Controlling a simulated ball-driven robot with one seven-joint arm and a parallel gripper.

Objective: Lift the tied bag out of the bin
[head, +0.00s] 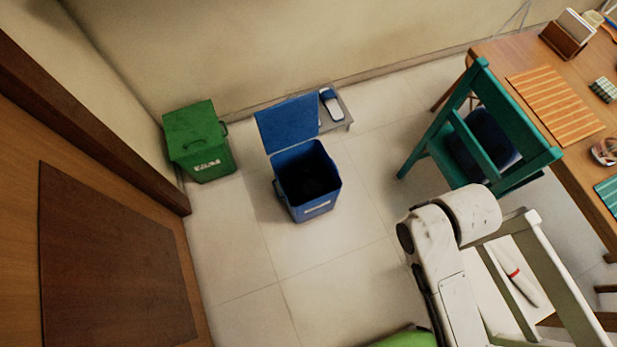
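A blue bin (306,204) stands on the tiled floor in the middle of the view. Its lid (289,124) is up, tilted back toward the wall. The inside of the bin (308,178) is dark, with a black shape low in it. I cannot tell whether this is the tied bag, and no knot shows. My white arm (448,262) shows at the lower right, well apart from the bin. My gripper is not in view.
A green bin (199,143) with its lid shut stands left of the blue one. A low stand (344,106) holds a blue-and-white item behind it. A teal chair (470,140), a wooden table (567,57) and a white chair (560,275) are right.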

